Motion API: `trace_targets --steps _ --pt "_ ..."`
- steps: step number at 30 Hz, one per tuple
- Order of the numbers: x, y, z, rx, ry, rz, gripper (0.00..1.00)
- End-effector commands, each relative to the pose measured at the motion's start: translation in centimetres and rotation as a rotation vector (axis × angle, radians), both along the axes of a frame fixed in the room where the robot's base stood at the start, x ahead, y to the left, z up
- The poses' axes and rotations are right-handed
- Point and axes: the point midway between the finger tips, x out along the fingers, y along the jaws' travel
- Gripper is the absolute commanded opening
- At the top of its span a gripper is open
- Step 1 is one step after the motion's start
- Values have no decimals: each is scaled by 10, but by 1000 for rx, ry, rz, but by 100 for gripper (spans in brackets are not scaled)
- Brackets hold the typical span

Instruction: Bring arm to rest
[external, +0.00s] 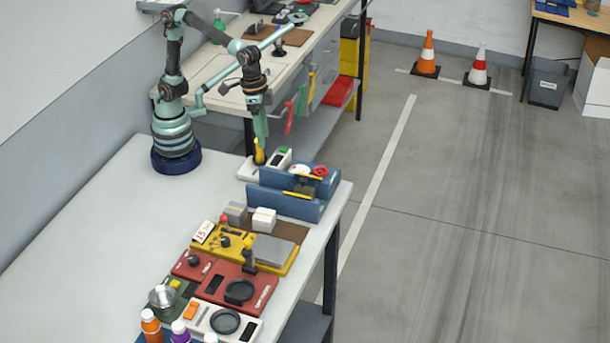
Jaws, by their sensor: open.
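My gripper (261,140) points down over the far right end of the near table (90,225). Its pale green fingers are open, though the gap between them is hard to see at this size. A small yellow upright piece (259,156) on a white-and-grey block stands directly below the fingertips. I cannot tell whether the fingertips touch it. My arm rises from its dark blue base at the table's back, bends at the top and reaches right.
A blue holder (287,203) stands just in front of the gripper. Yellow (240,252) and red (233,285) panels with knobs and several bottles line the table's right side. A cluttered workbench (305,50) stands behind. The table's left side is clear.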

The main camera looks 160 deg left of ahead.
Motion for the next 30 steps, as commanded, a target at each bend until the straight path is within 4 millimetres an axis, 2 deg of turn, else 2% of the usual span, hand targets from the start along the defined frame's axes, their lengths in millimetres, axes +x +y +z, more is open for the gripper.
trace_targets --steps 1,6,12,15,21,30 --pt "-6 -21 6 19 -24 -86 59" --pt "-31 -75 12 84 -93 -361 59" --pt "-67 -130 4 169 -178 -675 59" --pt "-83 -150 -4 209 -217 -810 59" --pt "-103 -171 -19 263 -264 -981 59" --pt "-107 -175 -24 274 -272 -1018 59"
